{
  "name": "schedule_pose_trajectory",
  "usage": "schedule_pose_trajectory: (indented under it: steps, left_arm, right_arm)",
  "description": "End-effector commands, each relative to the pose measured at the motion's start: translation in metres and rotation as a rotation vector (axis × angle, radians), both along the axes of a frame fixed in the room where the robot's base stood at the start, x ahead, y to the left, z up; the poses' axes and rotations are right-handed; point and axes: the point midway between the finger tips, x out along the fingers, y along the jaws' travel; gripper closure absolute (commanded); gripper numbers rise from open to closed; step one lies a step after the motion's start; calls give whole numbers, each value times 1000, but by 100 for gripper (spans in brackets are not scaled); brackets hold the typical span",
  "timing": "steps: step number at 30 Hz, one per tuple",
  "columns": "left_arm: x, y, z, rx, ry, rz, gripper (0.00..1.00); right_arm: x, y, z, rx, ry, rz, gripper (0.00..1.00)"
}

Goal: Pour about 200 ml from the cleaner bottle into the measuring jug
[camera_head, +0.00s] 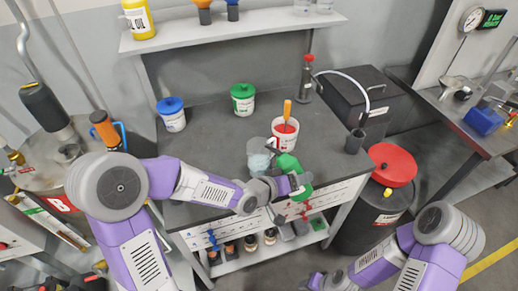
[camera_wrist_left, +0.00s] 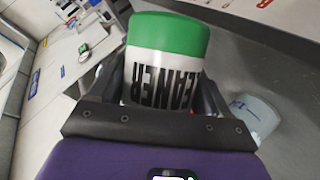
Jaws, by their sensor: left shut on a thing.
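My left gripper (camera_head: 293,178) is shut on the cleaner bottle (camera_head: 287,163), a green and white bottle, above the front edge of the dark bench. In the left wrist view the bottle (camera_wrist_left: 165,65) sits between the fingers, with "CLEANER" reading upside down. The clear measuring jug (camera_head: 257,155) stands on the bench just left of the bottle in the head view. A translucent vessel, seemingly this jug, shows right of the gripper in the wrist view (camera_wrist_left: 258,112). Bottle tilt, any stream and the jug's liquid level cannot be made out. My right gripper is out of frame.
A white tub (camera_head: 284,133) with an orange-handled tool stands close behind the jug. Blue-lidded (camera_head: 172,114) and green-lidded (camera_head: 243,99) tubs stand farther back. A dark cup (camera_head: 355,141) is at the right, beside a red-lidded drum (camera_head: 390,165). The bench's left front is clear.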

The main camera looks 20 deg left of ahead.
Motion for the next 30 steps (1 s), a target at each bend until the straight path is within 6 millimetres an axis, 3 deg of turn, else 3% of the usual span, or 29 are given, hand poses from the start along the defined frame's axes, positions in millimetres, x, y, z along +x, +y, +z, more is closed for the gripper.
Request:
schedule_pose_trajectory:
  steps: [3, 18, 30]
  left_arm:
    - [1, 0, -4, 48, -38, -2, 72]
    - [-1, -4, -28, 232, -145, -3, 72]
    - [-2, -6, -28, 471, -284, -3, 72]
  right_arm:
    - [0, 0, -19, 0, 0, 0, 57]
    - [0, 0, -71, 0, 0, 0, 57]
    - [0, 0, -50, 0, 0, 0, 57]
